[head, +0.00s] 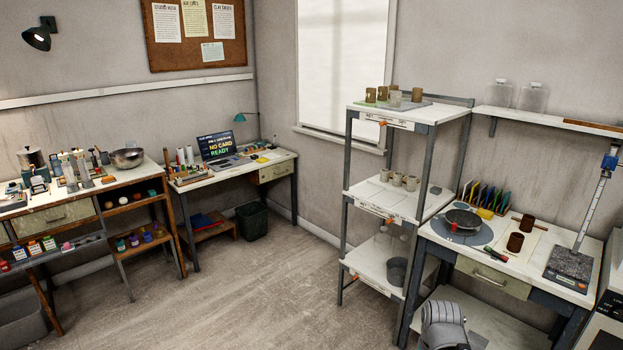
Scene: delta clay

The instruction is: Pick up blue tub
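Several small tubs stand on the low shelf of the wooden bench at the left. More small jars (34,247) with labels stand on a shelf further left. My gripper is not in view. A grey rounded part, likely of my arm, shows at the bottom right, far from the tubs.
Open floor (230,290) lies in front of the left bench (85,195) and the desk (240,167). A dark bin (252,220) stands under the desk. A shelf rack (398,205) and a worktable (530,265) with a bowl (462,220) occupy the right.

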